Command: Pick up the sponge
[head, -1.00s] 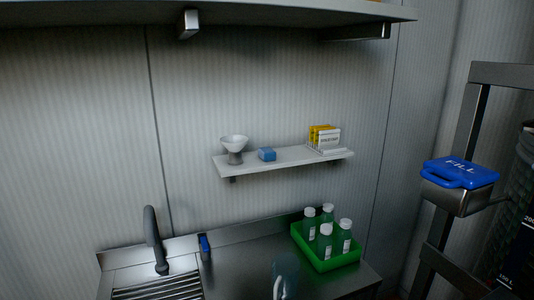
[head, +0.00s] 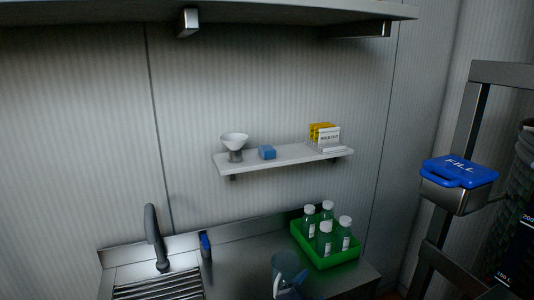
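A small blue block (head: 267,152), which looks like the sponge, lies on the white wall shelf (head: 235,167), between a white bowl-topped item and a yellow-and-white card holder. A second blue item (head: 205,243) stands upright beside the sink; I cannot tell what it is. Neither of my grippers shows in the head view.
The white bowl-topped item (head: 234,146) and the card holder (head: 326,138) stand on the shelf. Below are a faucet (head: 152,235), a green tray (head: 320,263) with several bottles and a clear jug (head: 287,270). A blue-lidded box (head: 459,185) is at right. A larger shelf (head: 260,15) hangs above.

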